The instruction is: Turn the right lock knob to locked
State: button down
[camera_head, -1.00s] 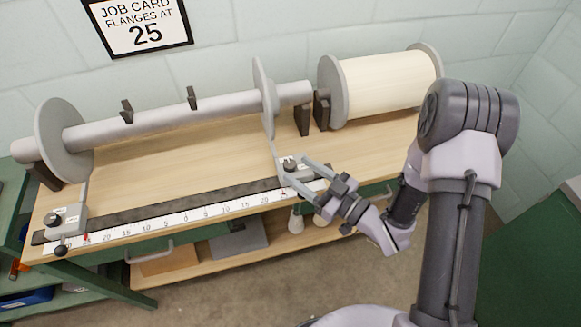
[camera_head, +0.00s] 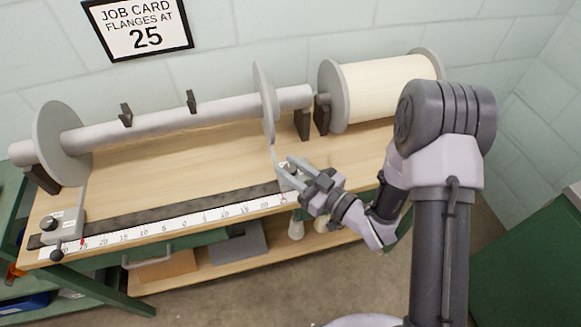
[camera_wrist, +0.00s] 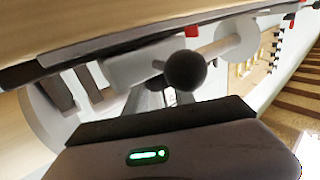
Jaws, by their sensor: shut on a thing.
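The right carriage (camera_head: 284,183) is a small grey block at the right end of the scale, below the right flange (camera_head: 264,102). My gripper (camera_head: 287,170) is down at this block, its fingers closed at the top where the right lock knob sits. The fingers hide the knob, so its pointing direction cannot be read. In the wrist view, a dark ball (camera_wrist: 185,72) shows just beyond the dark gripper body; which carriage it belongs to is unclear. The left carriage (camera_head: 66,228) has its own dark lock knob (camera_head: 51,223).
A white numbered scale (camera_head: 160,230) runs along the bench's front edge. A grey beam (camera_head: 170,120) with two flanges lies behind it, and a cream spool (camera_head: 385,88) stands at the back right. The job card (camera_head: 137,27) reads 25. The bench middle is clear.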

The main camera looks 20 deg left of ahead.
jog(key=shift+t, duration=0.3)
jog(key=m+t+h, duration=0.4)
jog(key=t, duration=0.1)
jog(key=shift+s+a, duration=0.2)
jog(key=m+t+h, duration=0.3)
jog(key=m+h, duration=0.1)
jog(key=h, duration=0.1)
jog(key=m+t+h, duration=0.1)
jog(key=m+h, duration=0.1)
jog(key=h, duration=0.1)
jog(key=m+h, duration=0.2)
jog(key=h, duration=0.1)
jog(key=shift+m+t+h, duration=0.4)
jog(key=shift+m+g+h, duration=0.4)
jog(key=shift+m+h, duration=1.4)
jog(key=shift+h, duration=1.1)
jog(key=shift+w, duration=0.1)
jog(key=c, duration=1)
grip_release()
jog(key=shift+w+d, duration=0.1)
jog(key=shift+c, duration=0.2)
